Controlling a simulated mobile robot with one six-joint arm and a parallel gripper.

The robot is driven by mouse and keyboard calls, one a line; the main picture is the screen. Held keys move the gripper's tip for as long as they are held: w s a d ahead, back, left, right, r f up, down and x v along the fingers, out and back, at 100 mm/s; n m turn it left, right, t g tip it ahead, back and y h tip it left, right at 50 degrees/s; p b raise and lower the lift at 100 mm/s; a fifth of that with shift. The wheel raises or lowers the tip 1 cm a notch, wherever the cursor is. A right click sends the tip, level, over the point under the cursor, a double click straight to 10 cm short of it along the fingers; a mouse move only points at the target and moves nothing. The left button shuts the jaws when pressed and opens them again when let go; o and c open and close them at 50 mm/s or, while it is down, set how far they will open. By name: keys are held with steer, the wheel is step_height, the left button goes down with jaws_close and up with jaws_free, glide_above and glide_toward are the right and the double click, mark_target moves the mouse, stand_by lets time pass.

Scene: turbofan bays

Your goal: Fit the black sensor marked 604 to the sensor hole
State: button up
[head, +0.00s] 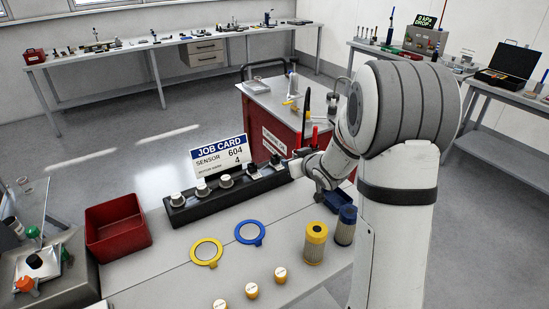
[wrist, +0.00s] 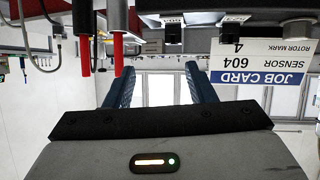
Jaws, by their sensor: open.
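The job card (head: 221,154) reads sensor 604 and rotor mark 4; it appears upside down in the wrist view (wrist: 262,62). I cannot make out the sensor hole.
A red bin (head: 116,228) stands left of the rack. A yellow ring (head: 207,252), a blue ring (head: 249,232), a yellow filter (head: 315,243) and a blue filter (head: 346,226) are on the bench. A red cart (head: 268,133) stands behind. Red-handled tools (wrist: 118,55) hang close to my gripper.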

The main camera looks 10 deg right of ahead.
mark_target(279, 166)
steer(key=shift+w+a+f+n+y+p, duration=0.15)
steer(key=shift+w+a+f+y+p, duration=0.4)
steer(key=shift+w+f, duration=0.65)
steer(key=shift+w+a+f+n+y+p, duration=0.3)
steer(key=shift+w+a+f, duration=0.4)
steer(key=shift+w, duration=0.95)
steer(key=shift+w+a+f+n+y+p, duration=0.1)
steer(key=shift+w+a+f+y+p, duration=0.45)
steer(key=shift+w+f, duration=0.65)
steer(key=shift+w+r, duration=0.25)
steer(key=shift+c, duration=0.3)
steer(key=c, duration=1)
steer(key=shift+r, duration=0.15)
